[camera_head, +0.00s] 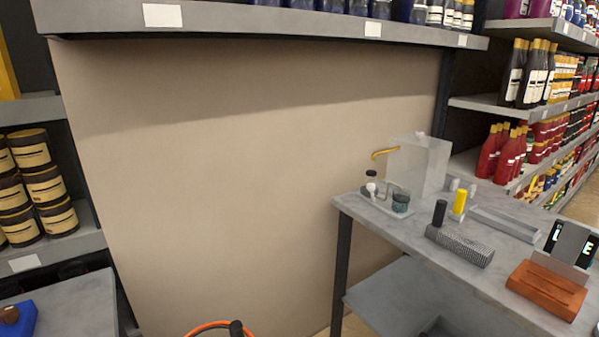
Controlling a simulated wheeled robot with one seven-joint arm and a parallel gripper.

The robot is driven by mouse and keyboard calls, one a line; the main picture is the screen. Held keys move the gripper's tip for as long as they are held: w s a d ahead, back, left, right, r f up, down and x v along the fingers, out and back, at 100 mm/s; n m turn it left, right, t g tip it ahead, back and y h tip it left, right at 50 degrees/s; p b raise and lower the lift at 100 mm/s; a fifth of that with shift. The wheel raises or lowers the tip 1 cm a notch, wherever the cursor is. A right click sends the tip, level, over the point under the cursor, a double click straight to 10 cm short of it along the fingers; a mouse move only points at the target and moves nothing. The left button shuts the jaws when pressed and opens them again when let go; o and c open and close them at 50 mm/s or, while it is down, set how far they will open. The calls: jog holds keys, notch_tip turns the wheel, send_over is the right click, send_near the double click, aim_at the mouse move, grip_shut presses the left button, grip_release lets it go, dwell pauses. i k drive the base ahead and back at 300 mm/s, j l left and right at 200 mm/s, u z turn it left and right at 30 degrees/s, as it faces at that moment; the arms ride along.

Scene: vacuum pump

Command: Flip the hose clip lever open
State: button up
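I cannot make out a hose clip or its lever for certain. An orange curved band (208,324), perhaps a hose, shows at the bottom edge, with a dark upright piece (237,328) beside it; most of both is cut off by the frame. On the right-hand table a pale translucent box (420,163) has a yellow-orange curved piece (384,153) sticking out to its left; I cannot tell whether that is a spout or a lever. My gripper is not in view.
The grey table (380,222) carries a dark glass (400,200), a knurled grey block (460,246), a black cylinder (439,212), a yellow one (460,201) and an orange-brown block (546,291). Stocked shelves stand right. A blue object (18,320) lies lower left.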

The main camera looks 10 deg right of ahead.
aim_at(371, 186)
jog(key=i+l, duration=0.4)
jog(key=i, duration=0.2)
jog(key=i+l+z, duration=0.1)
jog(key=i+l, duration=0.35)
jog(key=i, duration=0.1)
